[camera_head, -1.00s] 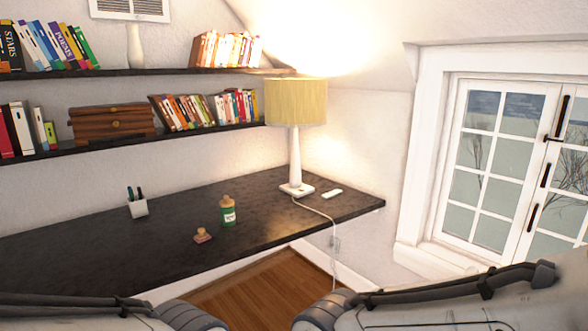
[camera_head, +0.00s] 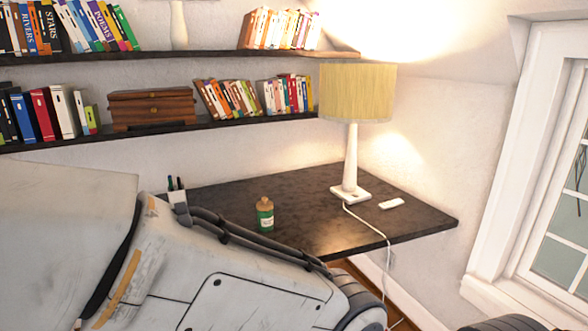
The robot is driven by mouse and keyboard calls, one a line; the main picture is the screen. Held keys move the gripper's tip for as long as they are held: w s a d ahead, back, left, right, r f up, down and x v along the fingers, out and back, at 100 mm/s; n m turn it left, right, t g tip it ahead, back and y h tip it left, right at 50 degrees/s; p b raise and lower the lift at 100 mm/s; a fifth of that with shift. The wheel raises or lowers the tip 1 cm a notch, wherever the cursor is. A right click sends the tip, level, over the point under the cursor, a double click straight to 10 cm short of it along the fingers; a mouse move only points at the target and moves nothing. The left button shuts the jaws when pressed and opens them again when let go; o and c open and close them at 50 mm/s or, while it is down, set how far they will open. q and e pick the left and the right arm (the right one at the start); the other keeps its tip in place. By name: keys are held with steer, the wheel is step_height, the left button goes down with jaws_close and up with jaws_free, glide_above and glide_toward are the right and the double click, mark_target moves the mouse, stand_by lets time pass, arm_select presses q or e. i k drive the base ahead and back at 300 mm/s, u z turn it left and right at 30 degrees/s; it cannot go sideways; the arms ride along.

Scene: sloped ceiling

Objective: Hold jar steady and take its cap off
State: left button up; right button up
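A small green jar (camera_head: 265,218) with a white label stands upright on the dark desk (camera_head: 318,183). Its tan cap (camera_head: 264,200) sits on top. My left arm comes in from the left and covers the lower left of the head view, passing in front of the near part of the desk. The jar shows just beyond this arm. Neither gripper's fingers are in view. Only a small part of my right arm shows at the bottom right.
A white lamp (camera_head: 351,160) with a yellow shade stands right of the jar, its cord hanging over the front edge. A small white object (camera_head: 391,203) lies beside it. A pen cup (camera_head: 178,197) is partly hidden by my arm. Book shelves (camera_head: 240,123) hang above.

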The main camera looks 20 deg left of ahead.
mark_target(265, 205)
steer(key=u, duration=0.4)
steer(key=i, duration=1.15)
steer(key=u, duration=0.65)
